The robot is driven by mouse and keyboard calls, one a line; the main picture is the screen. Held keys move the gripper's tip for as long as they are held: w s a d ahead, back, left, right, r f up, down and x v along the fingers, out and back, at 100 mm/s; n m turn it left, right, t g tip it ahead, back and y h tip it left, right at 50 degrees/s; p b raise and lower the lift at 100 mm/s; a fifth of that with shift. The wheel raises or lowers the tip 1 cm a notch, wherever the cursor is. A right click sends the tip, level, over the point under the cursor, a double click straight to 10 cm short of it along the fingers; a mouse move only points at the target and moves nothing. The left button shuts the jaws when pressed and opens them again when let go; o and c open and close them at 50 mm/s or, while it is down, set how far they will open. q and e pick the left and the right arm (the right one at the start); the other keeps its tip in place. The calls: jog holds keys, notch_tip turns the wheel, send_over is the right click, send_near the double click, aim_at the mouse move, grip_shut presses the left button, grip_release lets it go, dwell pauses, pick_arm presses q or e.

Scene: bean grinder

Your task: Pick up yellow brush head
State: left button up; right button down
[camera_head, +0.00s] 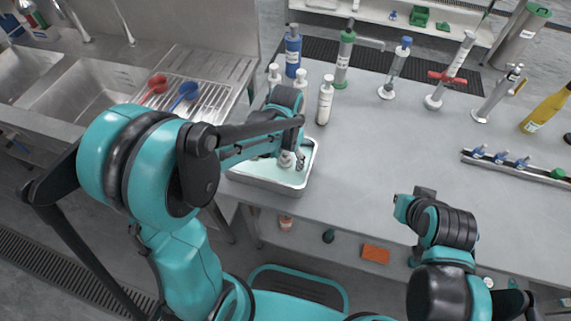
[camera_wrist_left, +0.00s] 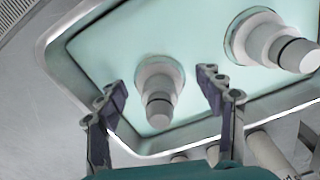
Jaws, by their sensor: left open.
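I see no brush head that is clearly yellow. A metal tray (camera_head: 262,184) with a pale green floor stands at the table's front left; its rim also shows in the left wrist view (camera_wrist_left: 52,62). Two pale fittings with grey cylindrical tips are in it. One fitting (camera_wrist_left: 158,78) appears between the fingers of my left gripper (camera_wrist_left: 160,86); the other (camera_wrist_left: 272,38) is to its right. My left gripper (camera_head: 292,160) is open over the tray, and I see no clear contact. My right arm is at the lower right, its gripper not clearly visible.
A sink (camera_head: 85,95) and a drainer with red and blue scoops are on the left. A rack (camera_head: 515,163) is on the right. The table's middle is clear.

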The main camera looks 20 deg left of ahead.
pick_arm(q)
jog(key=shift+r, duration=0.1)
jog(key=c, duration=1.2)
